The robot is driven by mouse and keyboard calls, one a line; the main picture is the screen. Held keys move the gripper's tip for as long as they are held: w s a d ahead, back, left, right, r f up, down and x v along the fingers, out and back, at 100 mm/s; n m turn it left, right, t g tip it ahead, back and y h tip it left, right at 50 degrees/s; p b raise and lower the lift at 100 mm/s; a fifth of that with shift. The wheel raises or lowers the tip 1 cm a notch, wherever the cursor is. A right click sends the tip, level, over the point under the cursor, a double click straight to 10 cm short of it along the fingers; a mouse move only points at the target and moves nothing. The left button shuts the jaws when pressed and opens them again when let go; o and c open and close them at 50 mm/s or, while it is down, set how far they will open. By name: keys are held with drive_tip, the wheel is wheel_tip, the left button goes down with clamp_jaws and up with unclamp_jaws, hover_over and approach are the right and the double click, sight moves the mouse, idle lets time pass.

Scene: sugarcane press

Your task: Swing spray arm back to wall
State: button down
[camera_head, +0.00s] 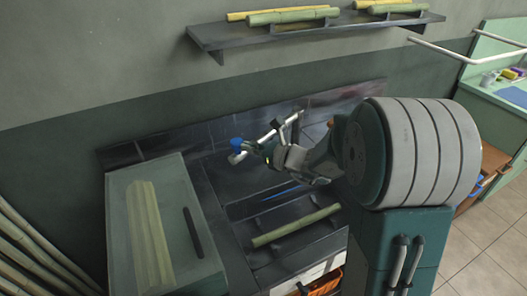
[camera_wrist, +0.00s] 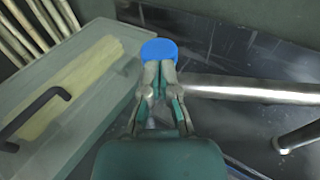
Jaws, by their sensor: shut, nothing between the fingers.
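The spray arm (camera_head: 268,135) is a silver tube over the dark sink counter. In the wrist view the tube (camera_wrist: 250,92) runs from the right edge to behind my fingers, standing out from the tiled back wall (camera_wrist: 255,50). A blue round piece (camera_head: 237,143) is at its free end; it also shows in the wrist view (camera_wrist: 159,49), just beyond my fingertips. My gripper (camera_head: 252,147) is shut and empty, beside the tube's end. In the wrist view the fingertips (camera_wrist: 159,68) overlap the blue piece's lower edge. I cannot tell whether they touch it.
A grey-green box with a clear lid (camera_head: 120,215) and dark handle stands left, with cane inside. Cane stalks (camera_head: 35,250) lean at far left. A cane piece (camera_head: 295,226) lies on the counter. A shelf with cane (camera_head: 215,36) hangs above. A short metal post (camera_wrist: 298,136) stands right.

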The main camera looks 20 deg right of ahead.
drive_tip(key=w+a, duration=0.6)
drive_tip(key=w, duration=0.5)
drive_tip(key=shift+m+t+h, duration=0.3)
drive_tip(key=shift+h, duration=0.1)
drive_tip(key=shift+r, duration=0.15)
drive_tip(key=shift+w+a, duration=0.1)
drive_tip(key=shift+a, duration=0.15)
